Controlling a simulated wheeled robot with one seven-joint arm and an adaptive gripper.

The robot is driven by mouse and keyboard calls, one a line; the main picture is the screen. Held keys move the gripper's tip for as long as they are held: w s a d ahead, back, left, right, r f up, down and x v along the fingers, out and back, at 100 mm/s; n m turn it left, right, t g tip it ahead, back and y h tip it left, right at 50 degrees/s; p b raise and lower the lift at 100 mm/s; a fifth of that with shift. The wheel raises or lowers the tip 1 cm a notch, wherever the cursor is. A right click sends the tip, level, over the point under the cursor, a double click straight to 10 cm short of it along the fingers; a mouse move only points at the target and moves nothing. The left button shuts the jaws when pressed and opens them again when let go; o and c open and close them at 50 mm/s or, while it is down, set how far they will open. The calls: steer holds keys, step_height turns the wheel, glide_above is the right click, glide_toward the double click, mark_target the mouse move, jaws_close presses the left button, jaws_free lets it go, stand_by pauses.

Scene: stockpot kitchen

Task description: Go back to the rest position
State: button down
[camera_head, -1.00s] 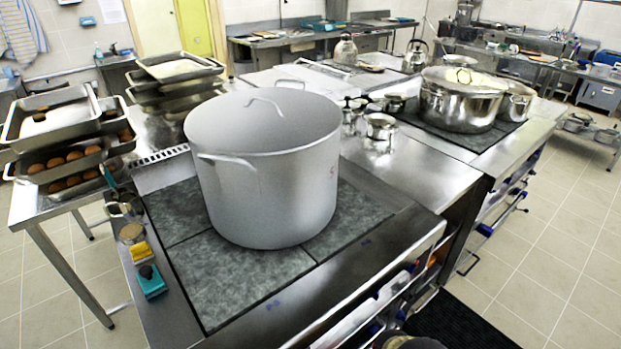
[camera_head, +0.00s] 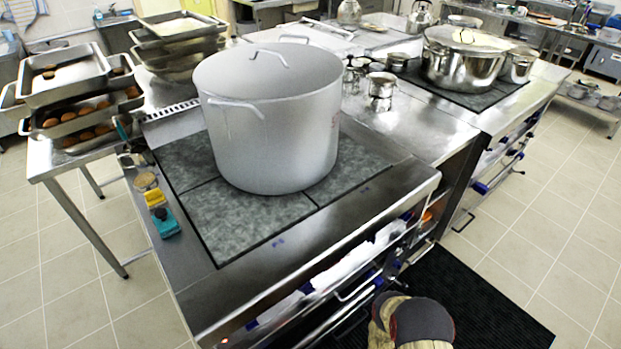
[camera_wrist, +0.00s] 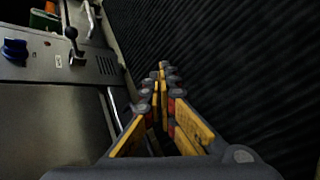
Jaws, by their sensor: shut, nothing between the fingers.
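My gripper (camera_wrist: 160,80) shows in the wrist view with its yellow-padded fingers together at the tips and nothing between them. It points along the stove front, over the black floor mat (camera_wrist: 240,60). In the head view, part of my arm shows at the bottom edge, below the stove's front, and my gripper is not visible there. A large grey lidded stockpot (camera_head: 270,120) stands upright on the stove's dark cooking plate (camera_head: 225,225), apart from my arm.
The stove front with a blue knob (camera_wrist: 15,48) and a rail is close on the left in the wrist view. Stacked trays (camera_head: 65,75) stand on a table at left. A shiny pot (camera_head: 462,65) sits at the back right. Tiled floor (camera_head: 530,220) at right is clear.

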steer(key=s+a+f+m+g+y, duration=0.2)
steer(key=s+a+f+m+g, duration=0.2)
steer(key=s, duration=0.4)
steer(key=a+r+m+g+y, duration=0.2)
steer(key=a+r+m+g, duration=0.1)
steer(key=a+r+m, duration=0.15)
steer(key=w+a+r+m+g+y, duration=0.1)
steer(key=w+a+r+m, duration=0.15)
steer(key=r, duration=1.15)
steer(key=w+a+r+m+g+y, duration=0.1)
steer(key=w+r+m, duration=0.15)
steer(key=r, duration=1.05)
steer(key=w+a+r+m+g+y, duration=0.1)
steer(key=a+r+m, duration=0.15)
steer(key=r, duration=1.15)
steer(key=s+r+t, duration=0.2)
steer(key=s+r, duration=0.2)
steer(key=r, duration=1.1)
steer(key=s+r+t+p, duration=0.1)
steer(key=s+r+t, duration=0.2)
steer(key=r, duration=1.2)
steer(key=s+r+m+t+h, duration=0.1)
steer(key=s+r, duration=0.5)
steer(key=r, duration=1)
steer(key=shift+s+d+t+p, duration=0.25)
steer(key=shift+t+p, duration=0.1)
steer(key=shift+t, duration=0.45)
